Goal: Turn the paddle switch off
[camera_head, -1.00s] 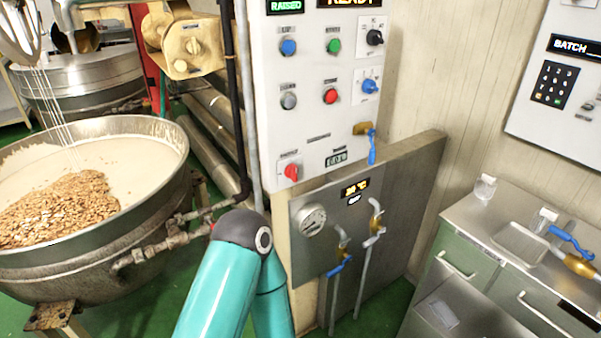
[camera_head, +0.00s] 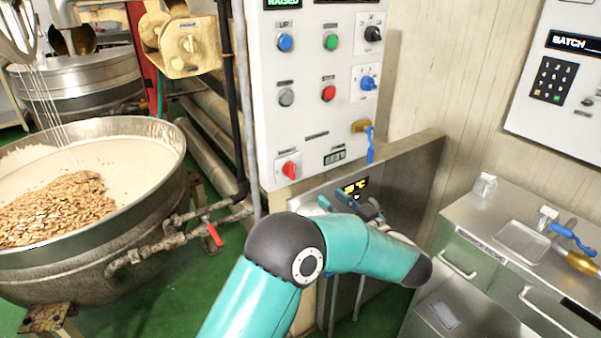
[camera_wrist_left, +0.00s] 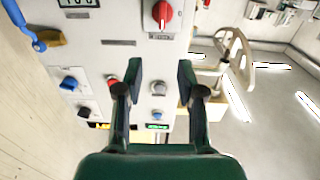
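The white control panel (camera_head: 308,108) carries several buttons and turn switches; I cannot read which label marks the paddle switch. A red turn switch (camera_head: 289,168) is at its lower left, and shows at the top of the left wrist view (camera_wrist_left: 162,12). A black turn switch (camera_head: 373,34) and a blue one (camera_head: 368,83) are on its right side. My left gripper (camera_head: 350,204) is below the panel, in front of the steel cabinet. In the left wrist view its fingers (camera_wrist_left: 155,82) are spread and empty, framing the panel's grey button (camera_wrist_left: 160,85). My right gripper is not in view.
A kettle (camera_head: 95,258) of cream mass and nuts stands left. A blue-handled brass valve (camera_head: 363,127) juts from the panel's lower right. A steel counter (camera_head: 465,215) stands right. A red-handled valve (camera_head: 215,234) is beside the kettle. A handwheel (camera_wrist_left: 236,60) shows in the wrist view.

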